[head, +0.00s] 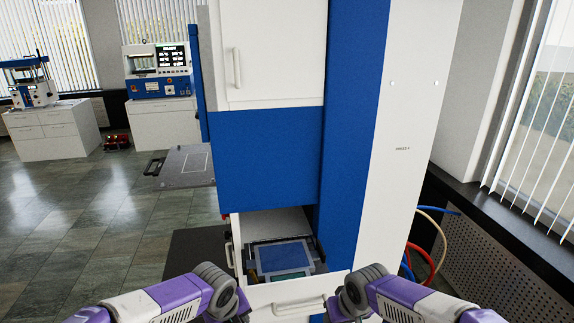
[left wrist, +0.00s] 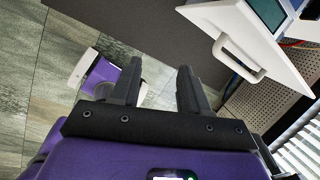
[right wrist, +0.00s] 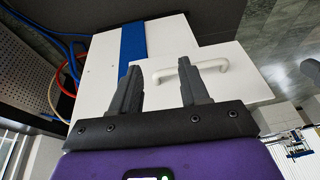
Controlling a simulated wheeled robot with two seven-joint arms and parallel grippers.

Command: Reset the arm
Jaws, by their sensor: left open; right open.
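My left gripper (left wrist: 160,78) is open and empty in the left wrist view, its two black fingers apart, with a white drawer front and its handle beyond to the right. My right gripper (right wrist: 159,80) is open and empty in the right wrist view, its fingers in front of a white panel with a handle. In the head view both purple arms come in low, on either side of the lower drawer handle (head: 300,306). Their fingertips cannot be made out there. Neither gripper is seen to hold anything.
A tall white and blue press cabinet (head: 265,150) stands straight ahead. A blue-topped plate (head: 285,257) lies in its lower opening. A grey hinged plate (head: 187,167) sticks out left. Coloured hoses (head: 437,240) hang right, by the window. Open floor (head: 90,220) lies left.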

